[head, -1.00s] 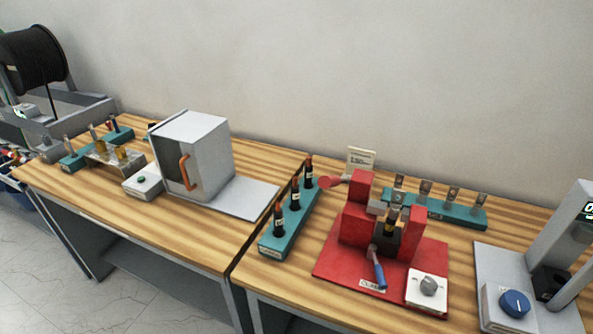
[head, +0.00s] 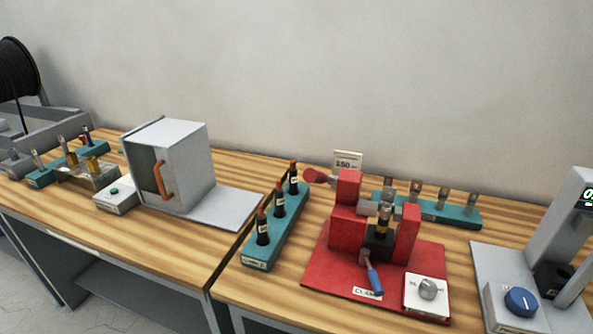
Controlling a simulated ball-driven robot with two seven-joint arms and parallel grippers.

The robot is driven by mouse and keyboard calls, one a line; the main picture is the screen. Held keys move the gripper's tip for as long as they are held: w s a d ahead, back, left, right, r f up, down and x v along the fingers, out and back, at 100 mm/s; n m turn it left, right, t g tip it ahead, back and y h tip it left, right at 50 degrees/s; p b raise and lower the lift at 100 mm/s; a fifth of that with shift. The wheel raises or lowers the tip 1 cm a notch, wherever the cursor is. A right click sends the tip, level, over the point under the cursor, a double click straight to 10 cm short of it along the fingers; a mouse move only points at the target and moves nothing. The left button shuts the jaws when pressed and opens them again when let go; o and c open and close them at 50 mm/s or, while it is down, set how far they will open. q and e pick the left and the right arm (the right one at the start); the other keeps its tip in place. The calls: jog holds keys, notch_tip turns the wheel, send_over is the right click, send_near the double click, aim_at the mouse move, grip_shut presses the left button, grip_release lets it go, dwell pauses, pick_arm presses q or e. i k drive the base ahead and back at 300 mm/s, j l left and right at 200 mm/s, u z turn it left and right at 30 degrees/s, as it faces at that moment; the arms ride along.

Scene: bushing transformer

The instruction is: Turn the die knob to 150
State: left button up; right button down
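The die knob looks to be the grey round knob (head: 428,288) on a white plate (head: 413,304) at the front right of the red press base (head: 325,272). The marks around the knob are too small to read. The red press (head: 347,205) stands on the base, with a dark die block (head: 378,243) and a dark piece with a gold band (head: 383,220) between its jaws. A blue-handled lever (head: 374,280) is at its front. A small sign (head: 347,162) behind the press appears to read 150. Neither of my grippers is in view.
A teal rack with several dark bottle-shaped parts (head: 263,228) stands left of the press. A teal rack of metal lugs (head: 455,213) is behind it. A grey machine with a blue knob (head: 521,302) is at right. A grey box with an orange handle (head: 161,180) is at left.

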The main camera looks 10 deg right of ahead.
aim_at(427, 288)
jog(key=z, duration=1.3)
